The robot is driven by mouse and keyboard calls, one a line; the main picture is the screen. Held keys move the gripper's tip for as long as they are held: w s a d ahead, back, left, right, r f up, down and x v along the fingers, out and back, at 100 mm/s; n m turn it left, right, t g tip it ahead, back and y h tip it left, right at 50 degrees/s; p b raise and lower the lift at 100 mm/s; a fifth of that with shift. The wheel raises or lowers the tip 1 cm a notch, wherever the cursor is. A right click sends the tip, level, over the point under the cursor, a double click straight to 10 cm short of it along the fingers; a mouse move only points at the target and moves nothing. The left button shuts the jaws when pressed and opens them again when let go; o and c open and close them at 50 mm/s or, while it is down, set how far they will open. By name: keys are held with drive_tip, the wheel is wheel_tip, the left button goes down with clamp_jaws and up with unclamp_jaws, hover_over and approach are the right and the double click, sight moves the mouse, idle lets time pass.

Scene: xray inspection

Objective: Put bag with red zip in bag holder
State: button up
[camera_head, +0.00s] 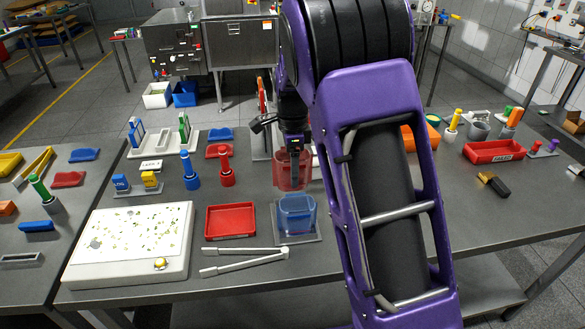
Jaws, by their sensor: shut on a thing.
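My gripper (294,168) points down over the table, left of my purple arm link. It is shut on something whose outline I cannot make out. A red translucent thing (281,176) shows around and below the fingertips. I cannot tell whether it is held, or stands behind or around the fingers. A blue translucent open container (297,217) stands on a grey plate just in front. No bag with a red zip shows clearly. I cannot tell for sure which thing is the bag holder. My arm hides the table to the right of the fingers.
A red tray (230,221) and white tongs (243,259) lie left of the blue container. A white inspection board (130,250) lies further left. Blue (189,172) and red (226,168) bottle-like pieces stand behind the tray. Another red tray (495,152) is at the right.

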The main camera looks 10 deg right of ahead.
drive_tip(key=shift+f+b, duration=1.5)
drive_tip(key=shift+f, duration=1.4)
drive_tip(key=shift+f, duration=1.25)
drive_tip(key=o, duration=1.4)
drive_tip(key=shift+c, duration=0.2)
wheel_tip(320, 180, up, 17)
drive_tip(key=p, duration=0.1)
drive_tip(key=shift+r, duration=0.2)
drive_tip(key=shift+w, duration=0.15)
